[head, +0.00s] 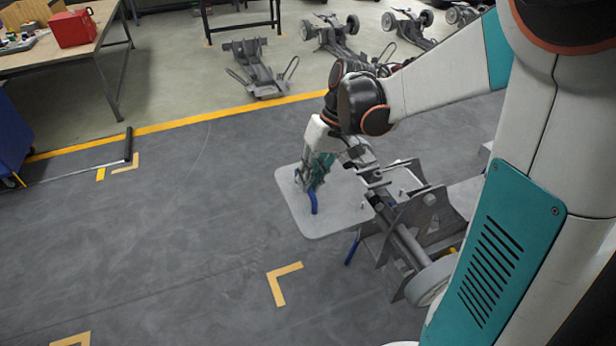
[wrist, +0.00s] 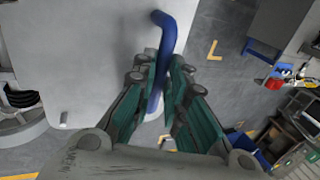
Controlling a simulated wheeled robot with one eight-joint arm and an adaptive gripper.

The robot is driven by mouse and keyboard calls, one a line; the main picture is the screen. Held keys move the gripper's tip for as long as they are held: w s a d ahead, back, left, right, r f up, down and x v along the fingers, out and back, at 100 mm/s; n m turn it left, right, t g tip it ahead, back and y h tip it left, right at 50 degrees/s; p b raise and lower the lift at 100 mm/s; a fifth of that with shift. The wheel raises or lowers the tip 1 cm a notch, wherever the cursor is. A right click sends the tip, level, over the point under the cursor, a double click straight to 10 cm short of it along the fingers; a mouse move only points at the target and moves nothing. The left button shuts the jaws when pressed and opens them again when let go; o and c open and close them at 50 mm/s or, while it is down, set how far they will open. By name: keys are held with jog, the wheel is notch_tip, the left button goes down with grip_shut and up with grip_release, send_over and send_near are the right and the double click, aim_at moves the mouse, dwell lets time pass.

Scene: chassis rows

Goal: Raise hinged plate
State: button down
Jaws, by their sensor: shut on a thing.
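The hinged plate (head: 335,221) is a flat light-grey panel with rounded corners, attached beside the grey metal chassis (head: 425,215) in the head view. It looks close to level; its exact tilt is hard to tell. A bent blue handle (head: 313,203) stands at its outer part. My gripper (head: 316,178) reaches down over the plate and is shut on the handle. In the wrist view, the teal fingers of my gripper (wrist: 167,75) lie on both sides of the blue handle (wrist: 168,35), with the plate (wrist: 85,45) at left. The hinge is not clearly visible.
A yellow floor line (head: 170,124) runs behind the work area. Several other chassis, including one nearby (head: 260,68), lie beyond it. A workbench (head: 65,45) with a red box (head: 72,28) stands at upper left.

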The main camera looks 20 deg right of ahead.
jog(key=c, duration=1.9)
grip_release()
jog(key=shift+d+f, duration=0.1)
jog(key=shift+d, duration=0.2)
jog(key=o, duration=0.3)
jog(key=shift+d, duration=0.3)
jog(key=shift+a, duration=0.25)
jog(key=v, duration=1.2)
